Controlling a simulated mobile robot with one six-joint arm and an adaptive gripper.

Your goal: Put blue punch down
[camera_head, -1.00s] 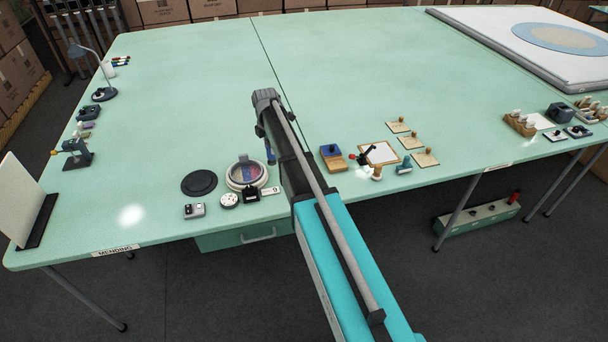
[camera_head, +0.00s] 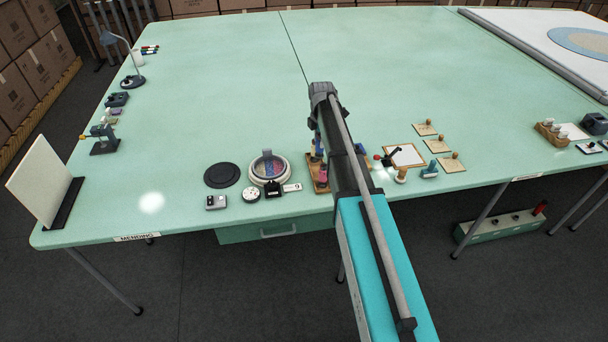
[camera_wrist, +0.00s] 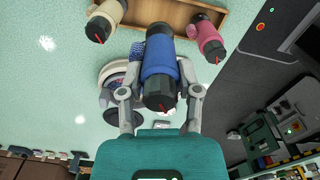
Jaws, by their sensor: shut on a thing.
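My gripper (camera_wrist: 159,80) is shut on the blue punch (camera_wrist: 159,62), a blue cylinder with a dark end, in the wrist view. A wooden tray (camera_wrist: 152,19) lies behind it in that view. A cream punch (camera_wrist: 104,20) is at the tray's left end and a pink punch (camera_wrist: 207,38) at its right. Whether the blue punch touches the tray, I cannot tell. In the head view the tray (camera_head: 313,183) shows at the left edge of my arm, with the pink punch (camera_head: 322,175) on it. My arm hides most of the gripper there.
Left of the tray are a round glass-topped device (camera_head: 269,167), a black disc (camera_head: 222,175) and small gauges. Right of my arm are a framed white board (camera_head: 405,156), stamps and wooden squares. The green table's middle is clear.

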